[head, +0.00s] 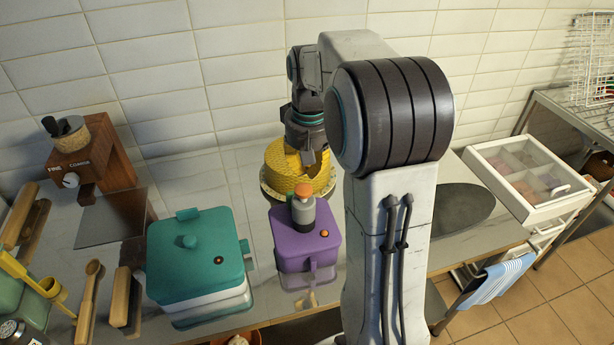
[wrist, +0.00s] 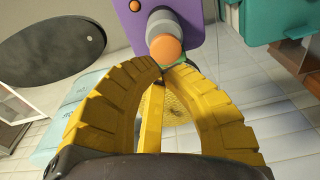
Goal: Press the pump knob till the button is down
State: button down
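The pump is a grey body (head: 303,212) with an orange knob (head: 303,190) on top, standing on a purple box (head: 295,248). The knob is raised above the grey body. A small orange button (head: 324,233) sits on the box's top. In the wrist view the knob (wrist: 166,48) is just beyond my yellow fingertips (wrist: 168,72), which are closed together with nothing visible held between them. Contact with the knob cannot be told. In the head view my gripper (head: 309,157) is behind the pump, partly hidden by my arm.
A yellow woven round thing (head: 285,165) stands behind the pump. A teal lidded container (head: 195,250) is on the left. A wooden grinder (head: 90,160) and wooden utensils are farther left. A white drawer box (head: 530,180) and a dark oval plate (head: 462,207) are on the right.

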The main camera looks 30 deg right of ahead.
jog(key=w+d+r, duration=0.1)
jog(key=w+r, duration=0.3)
jog(key=r, duration=0.1)
notch_tip(320, 180, up, 4)
jog(key=g, duration=0.1)
send_over(307, 187)
jog(key=shift+n, duration=0.3)
notch_tip(307, 187, down, 14)
jog(key=shift+r, duration=0.1)
dwell(0.6)
jog(key=shift+f+b, duration=0.2)
jog(key=shift+b, duration=0.1)
